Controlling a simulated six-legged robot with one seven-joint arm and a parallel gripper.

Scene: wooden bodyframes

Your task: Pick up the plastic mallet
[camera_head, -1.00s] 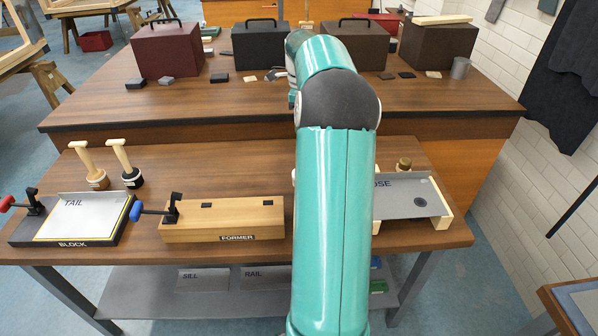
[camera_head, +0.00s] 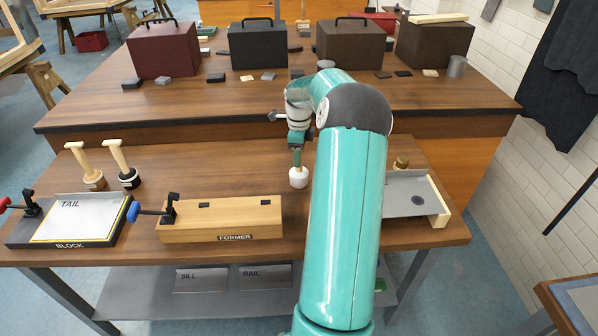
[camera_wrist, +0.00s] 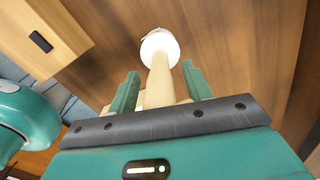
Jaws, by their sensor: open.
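The plastic mallet (camera_head: 298,178) has a white head and a pale handle. Its head rests on the near bench, and my gripper (camera_head: 296,152) is right above it, hiding most of the handle. In the wrist view the white head (camera_wrist: 160,48) is beyond the fingertips, and the pale handle runs between the two green fingers of my gripper (camera_wrist: 160,88). The fingers are open, with a gap showing on each side of the handle.
The wooden FORMER block (camera_head: 225,218) lies left of the mallet. A grey plate fixture (camera_head: 408,195) is on the right, partly behind my arm.

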